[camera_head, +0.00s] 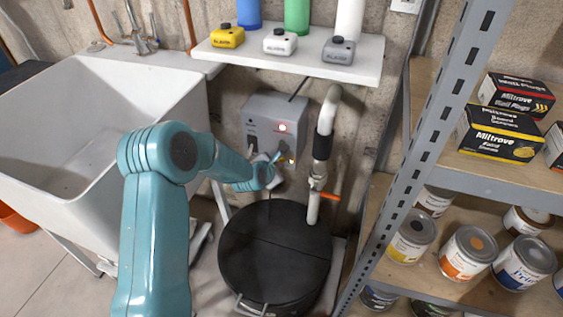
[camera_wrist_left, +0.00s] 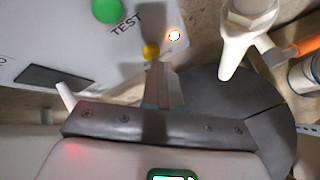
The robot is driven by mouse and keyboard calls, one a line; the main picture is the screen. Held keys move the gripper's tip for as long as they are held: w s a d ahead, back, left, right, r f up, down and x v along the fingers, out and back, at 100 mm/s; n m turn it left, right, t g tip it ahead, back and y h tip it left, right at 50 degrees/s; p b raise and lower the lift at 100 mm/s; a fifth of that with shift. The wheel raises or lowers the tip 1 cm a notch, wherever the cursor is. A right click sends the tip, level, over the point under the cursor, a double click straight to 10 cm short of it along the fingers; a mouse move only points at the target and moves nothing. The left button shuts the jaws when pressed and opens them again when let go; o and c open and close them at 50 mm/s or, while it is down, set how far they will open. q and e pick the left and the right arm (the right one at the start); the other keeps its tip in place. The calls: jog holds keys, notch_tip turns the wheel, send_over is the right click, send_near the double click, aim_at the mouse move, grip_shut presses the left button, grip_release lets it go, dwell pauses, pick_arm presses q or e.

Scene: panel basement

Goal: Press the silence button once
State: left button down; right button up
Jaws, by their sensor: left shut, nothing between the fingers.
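A grey alarm box (camera_head: 272,120) hangs on the wall below the shelf, with a lit red lamp (camera_head: 283,127) on its front. The left wrist view shows the box's face (camera_wrist_left: 60,35) close up. On it are a green button (camera_wrist_left: 107,10) beside the word TEST, a small yellow button (camera_wrist_left: 151,52) and a glowing lamp (camera_wrist_left: 174,36). No label for the yellow button is readable. My left gripper (camera_head: 278,158) is shut and empty at the box's lower front. Its fingertips (camera_wrist_left: 158,66) appear just below the yellow button; I cannot tell whether they touch.
A white pipe (camera_head: 325,115) with an orange-handled valve (camera_head: 329,195) stands right of the box. A black round lid (camera_head: 275,252) lies below. A white sink (camera_head: 90,130) is left, a shelf (camera_head: 290,57) with bottles above, and a metal rack (camera_head: 430,135) right.

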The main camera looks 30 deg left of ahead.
pick_arm(q)
jog(key=shift+s+d, duration=0.15)
jog(key=shift+s, duration=0.4)
jog(key=shift+b, duration=0.3)
jog(key=s+b, duration=0.1)
jog(key=s, duration=0.1)
jog(key=s+d+b, duration=0.1)
jog(key=s, duration=0.2)
jog(key=shift+d, duration=0.1)
dwell(0.6)
